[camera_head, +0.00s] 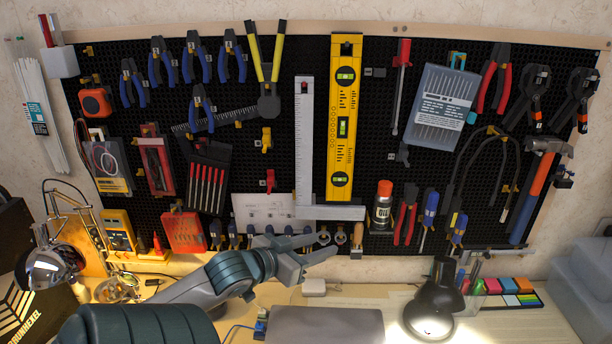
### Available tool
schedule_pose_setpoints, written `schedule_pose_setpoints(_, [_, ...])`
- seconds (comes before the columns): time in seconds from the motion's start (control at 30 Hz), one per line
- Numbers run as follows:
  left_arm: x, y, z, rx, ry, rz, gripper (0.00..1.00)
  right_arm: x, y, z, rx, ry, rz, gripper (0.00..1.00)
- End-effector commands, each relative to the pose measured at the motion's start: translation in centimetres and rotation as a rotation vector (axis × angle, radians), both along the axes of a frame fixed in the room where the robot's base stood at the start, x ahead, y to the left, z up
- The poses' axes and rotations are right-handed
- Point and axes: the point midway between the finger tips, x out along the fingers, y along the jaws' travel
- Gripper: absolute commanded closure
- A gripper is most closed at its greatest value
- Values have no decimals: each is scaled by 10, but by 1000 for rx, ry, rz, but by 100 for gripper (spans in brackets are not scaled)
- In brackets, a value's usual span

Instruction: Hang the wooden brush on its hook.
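My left gripper (325,244) reaches in from the lower left, in front of the lower middle of the pegboard. Its two fingers are apart, and I see nothing held between them. A small light-wood piece (357,237) stands upright just right of the fingertips, at the board's lower edge. It may be the wooden brush or its handle, but it is too small to tell. A yellow hook (267,138) and an orange-red one (269,181) show on the board left of the steel square. I cannot tell which hook is the brush's. My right gripper is out of view.
The black pegboard (300,60) is crowded with pliers, a yellow level (343,120), a steel square (305,140) and an oil can (382,205). Below, the desk holds a dark lamp (435,300), a chrome lamp (55,268) and a grey flat case (325,325).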

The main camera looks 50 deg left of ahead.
Motion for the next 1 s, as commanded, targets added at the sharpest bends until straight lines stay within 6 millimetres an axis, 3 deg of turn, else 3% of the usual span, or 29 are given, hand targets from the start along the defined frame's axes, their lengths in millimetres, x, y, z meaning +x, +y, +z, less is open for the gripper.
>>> schedule_pose_setpoints(0.1, [-16,-2,3,-1,2,-1,60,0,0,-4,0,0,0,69])
schedule_pose_setpoints(0.33, [-32,-4,9,-1,1,0,60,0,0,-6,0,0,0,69])
schedule_pose_setpoints(1.0, [-35,-4,11,0,0,-1,60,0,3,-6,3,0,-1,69])
